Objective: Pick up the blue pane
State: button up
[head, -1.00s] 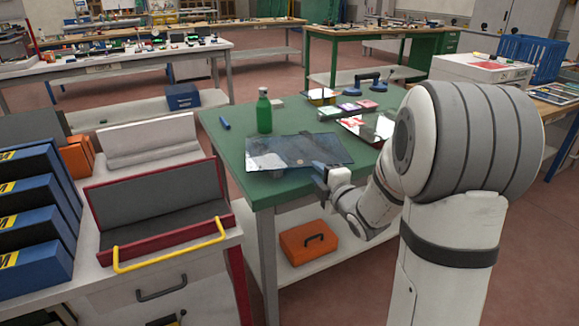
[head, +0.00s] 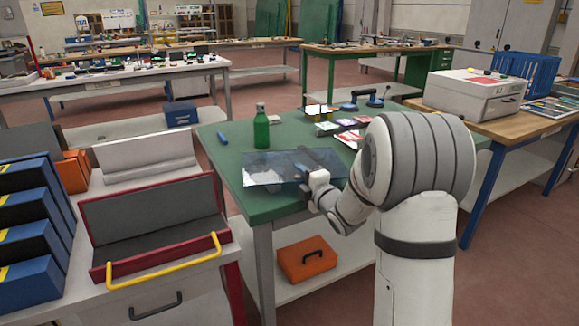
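The blue pane (head: 268,168) is a thin, see-through, bluish-grey sheet. It lies flat, or nearly so, over the near part of the green workbench (head: 232,150). Its right part is partly covered by my gripper and wrist. My gripper (head: 304,168) is at the front right part of the pane, with its dark fingers overlapping the pane in the picture. The fingers are too small to tell whether they are open or closed on it.
A green bottle (head: 261,130) stands just behind the pane, and a small blue object (head: 222,139) lies left of it. Suction lifters (head: 362,100) stand farther back. A red-edged grey rack (head: 155,225) stands at the left front. An orange case (head: 306,258) is on the lower shelf.

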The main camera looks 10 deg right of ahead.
jog(key=shift+c, duration=0.2)
grip_shut()
dwell(1.0)
